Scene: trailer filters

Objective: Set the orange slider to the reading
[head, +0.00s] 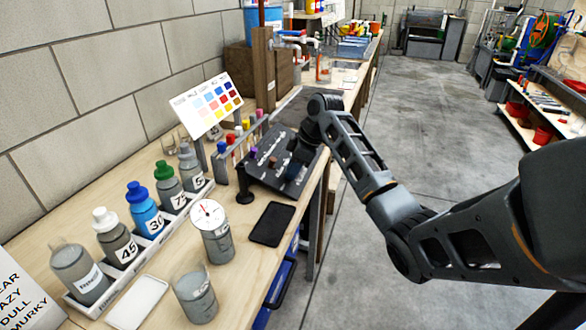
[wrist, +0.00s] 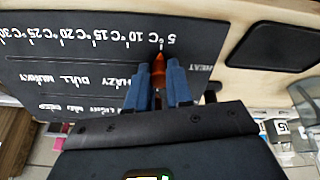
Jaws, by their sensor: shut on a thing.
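The dark slider panel (head: 262,176) stands on the bench in the head view. In the wrist view the panel (wrist: 60,65) appears upside down, with a temperature row running from 5 °C to 30 °C. The orange slider (wrist: 159,66) is at the 5 °C end of that row. My gripper (wrist: 158,80) is shut on it, one blue finger on each side. The fingers hide its lower part. A round dial thermometer (head: 209,213) stands in a grey jar (head: 217,241); its reading is too small to tell.
Bottles with numbered labels (head: 146,213) stand in a white rack left of the panel. A black flat tablet (head: 272,224) lies in front of the panel, and it also shows in the wrist view (wrist: 275,46). A colour chart (head: 207,103) stands behind. Another jar (head: 196,294) is near the front.

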